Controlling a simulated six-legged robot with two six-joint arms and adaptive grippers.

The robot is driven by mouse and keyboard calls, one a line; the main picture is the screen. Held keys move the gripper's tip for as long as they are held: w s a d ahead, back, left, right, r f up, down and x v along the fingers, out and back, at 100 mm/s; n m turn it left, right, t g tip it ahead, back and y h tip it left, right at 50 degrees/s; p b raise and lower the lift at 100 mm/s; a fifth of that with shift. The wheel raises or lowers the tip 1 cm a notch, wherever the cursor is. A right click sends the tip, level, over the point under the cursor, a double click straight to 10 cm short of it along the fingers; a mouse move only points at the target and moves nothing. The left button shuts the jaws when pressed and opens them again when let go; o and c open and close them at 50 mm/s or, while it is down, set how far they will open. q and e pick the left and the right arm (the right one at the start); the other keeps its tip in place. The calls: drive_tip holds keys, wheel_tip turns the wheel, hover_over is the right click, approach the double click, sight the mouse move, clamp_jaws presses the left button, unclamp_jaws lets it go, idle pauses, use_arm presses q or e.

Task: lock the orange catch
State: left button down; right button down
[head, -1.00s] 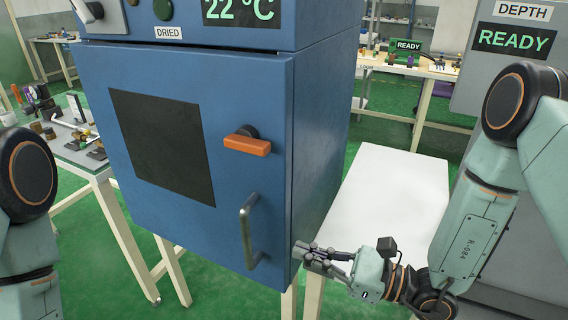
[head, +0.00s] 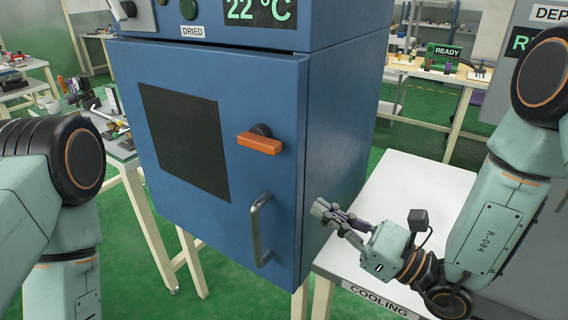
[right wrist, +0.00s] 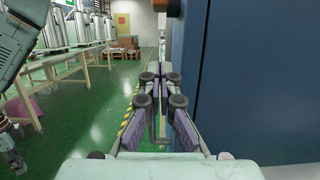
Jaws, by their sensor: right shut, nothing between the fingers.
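The orange catch (head: 259,143) is a short bar on a dark round pivot on the front of the blue oven door (head: 215,215). It lies nearly horizontal, right of the dark window. A grey bar handle (head: 259,230) is below it. My right gripper (head: 320,209) is shut and empty, beside the oven's lower right front edge, apart from the catch. In the right wrist view its closed fingers (right wrist: 162,80) point along the blue oven wall (right wrist: 245,80). My left arm shows at the left of the head view, but its gripper is out of view.
A white table (head: 430,195) marked COOLING stands to the right of the oven, under my right forearm. Another table (head: 120,150) with small parts stands behind left. Open green floor (right wrist: 85,120) shows left of the gripper in the right wrist view.

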sight(259, 143)
drive_tip(key=x, duration=1)
drive_tip(key=shift+a, duration=0.15)
drive_tip(key=r, duration=0.3)
drive_tip(key=shift+s+d+r, duration=0.2)
drive_tip(key=shift+d+r, duration=0.1)
drive_tip(key=shift+r, duration=0.1)
use_arm(q)
drive_tip(key=shift+a+r, duration=0.1)
drive_tip(key=shift+a, duration=0.15)
use_arm(e)
drive_tip(key=shift+a, duration=0.1)
drive_tip(key=shift+w+a, duration=0.1)
drive_tip(key=shift+w, duration=0.05)
drive_tip(key=shift+r, duration=0.1)
use_arm(q)
drive_tip(key=shift+r, duration=0.15)
use_arm(e)
drive_tip(key=shift+d, duration=0.25)
